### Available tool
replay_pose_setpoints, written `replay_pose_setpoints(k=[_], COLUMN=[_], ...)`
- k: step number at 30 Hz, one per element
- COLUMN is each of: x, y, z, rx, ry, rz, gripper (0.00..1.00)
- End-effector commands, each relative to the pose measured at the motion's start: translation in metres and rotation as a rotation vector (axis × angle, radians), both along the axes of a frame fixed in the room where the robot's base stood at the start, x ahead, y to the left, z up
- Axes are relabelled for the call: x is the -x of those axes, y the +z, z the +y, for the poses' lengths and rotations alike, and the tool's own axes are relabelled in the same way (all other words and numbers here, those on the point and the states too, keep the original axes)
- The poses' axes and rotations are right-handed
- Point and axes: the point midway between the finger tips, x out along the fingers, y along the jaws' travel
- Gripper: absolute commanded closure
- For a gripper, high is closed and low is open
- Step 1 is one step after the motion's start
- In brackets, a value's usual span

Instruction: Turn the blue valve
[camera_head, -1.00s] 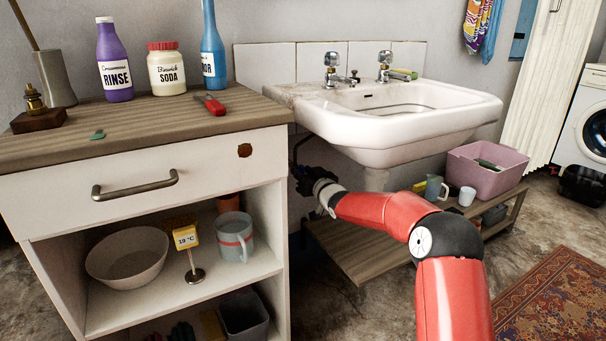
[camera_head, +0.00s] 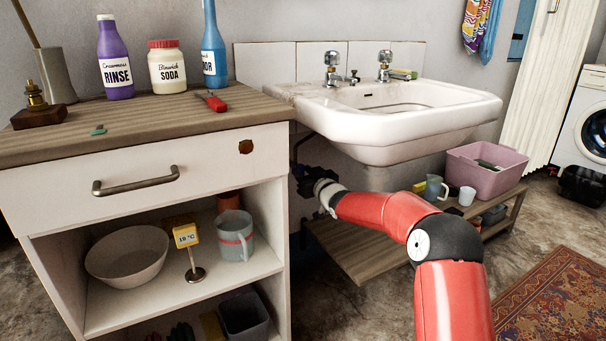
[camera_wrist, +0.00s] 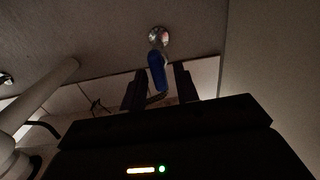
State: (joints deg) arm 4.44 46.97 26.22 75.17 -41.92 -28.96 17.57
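The blue valve shows in the wrist view as a blue lever handle (camera_wrist: 157,72) with a round metal end above it. My gripper (camera_wrist: 160,82) is open, with one dark finger on each side of the blue handle in that view. A gap shows between the handle and each finger, and I cannot tell how deep the handle sits between them. In the head view my gripper (camera_head: 304,176) is in the shadow under the sink, beside the cabinet. The valve cannot be made out there.
The white sink (camera_head: 400,118) hangs above my gripper. The cabinet's side (camera_head: 268,205) is close on the left. A low wooden shelf (camera_head: 355,250) is below, with a pink tub (camera_head: 485,172) at its right. A pale pipe (camera_wrist: 40,95) runs at left in the wrist view.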

Motion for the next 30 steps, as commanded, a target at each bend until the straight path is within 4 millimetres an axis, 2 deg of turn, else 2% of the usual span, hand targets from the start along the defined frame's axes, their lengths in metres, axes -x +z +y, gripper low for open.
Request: replay_pose_setpoints(k=[11,14,24,30], x=[0.002,0.01,0.054,0.066], y=[0.002,0.002,0.003,0.002], z=[-0.002,-0.008,-0.037,-0.044], rx=[-0.001,-0.001,0.0,0.0], ry=[-0.001,-0.002,-0.004,-0.003], rz=[-0.002,-0.001,-0.002,-0.002], gripper=[0.65,0.65,0.65,0.65])
